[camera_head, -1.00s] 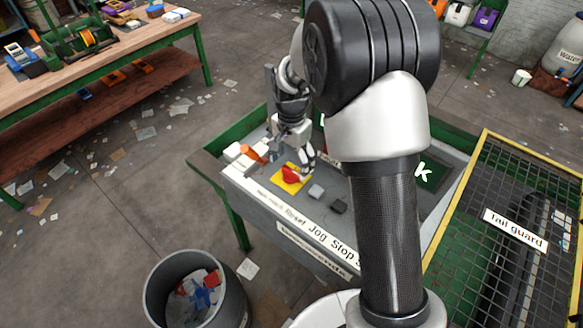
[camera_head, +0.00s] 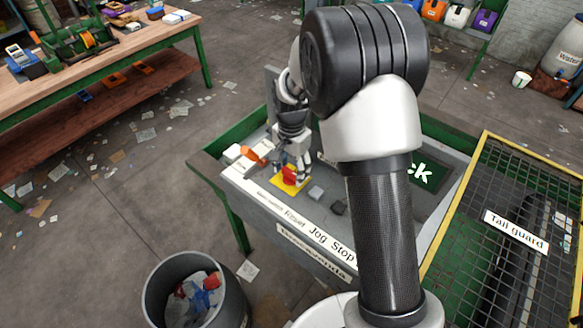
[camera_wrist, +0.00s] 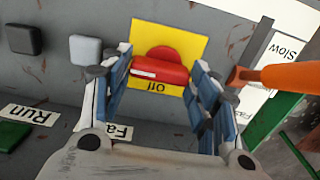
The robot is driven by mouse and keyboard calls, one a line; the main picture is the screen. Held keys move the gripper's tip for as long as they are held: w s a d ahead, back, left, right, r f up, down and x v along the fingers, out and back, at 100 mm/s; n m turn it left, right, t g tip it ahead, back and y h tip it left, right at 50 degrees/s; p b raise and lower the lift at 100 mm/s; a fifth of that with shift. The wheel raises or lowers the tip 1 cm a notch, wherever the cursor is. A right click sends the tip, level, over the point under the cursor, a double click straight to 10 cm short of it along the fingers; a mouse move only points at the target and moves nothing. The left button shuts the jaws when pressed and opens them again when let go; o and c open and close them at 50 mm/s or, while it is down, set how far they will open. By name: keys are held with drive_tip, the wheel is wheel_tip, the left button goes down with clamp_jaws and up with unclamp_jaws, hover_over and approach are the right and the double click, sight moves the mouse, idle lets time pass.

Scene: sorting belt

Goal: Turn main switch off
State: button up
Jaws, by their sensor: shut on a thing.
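The main switch is a red rotary knob (camera_wrist: 160,70) with a bar handle on a yellow plate (camera_wrist: 170,35); the word "Off" shows upside down beside the bar. In the wrist view the bar lies nearly level across the picture. My gripper (camera_wrist: 161,60) has one finger at each end of the bar and is shut on it. In the head view the red knob (camera_head: 289,176) and yellow plate (camera_head: 277,182) sit on the grey console, with my gripper (camera_head: 291,165) right over them. My fingers hide part of the plate.
An orange lever (camera_wrist: 285,75) stands close to my right finger in the wrist view, by a "Slow" label. Grey (camera_wrist: 86,49) and dark (camera_wrist: 24,39) buttons lie to the left. A waste bin (camera_head: 160,300) stands before the console, and the tail guard (camera_head: 515,228) is at the right.

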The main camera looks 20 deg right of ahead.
drive_tip(key=c, duration=0.3)
drive_tip(key=shift+n, duration=0.4)
drive_tip(key=n, duration=0.8)
drive_tip(key=shift+w+d, duration=0.1)
drive_tip(key=shift+w, duration=0.05)
drive_tip(key=n, duration=0.5)
drive_tip(key=shift+p, duration=0.3)
drive_tip(key=shift+w+n, duration=0.1)
drive_tip(key=shift+n, duration=1.9)
drive_tip(key=o, duration=1)
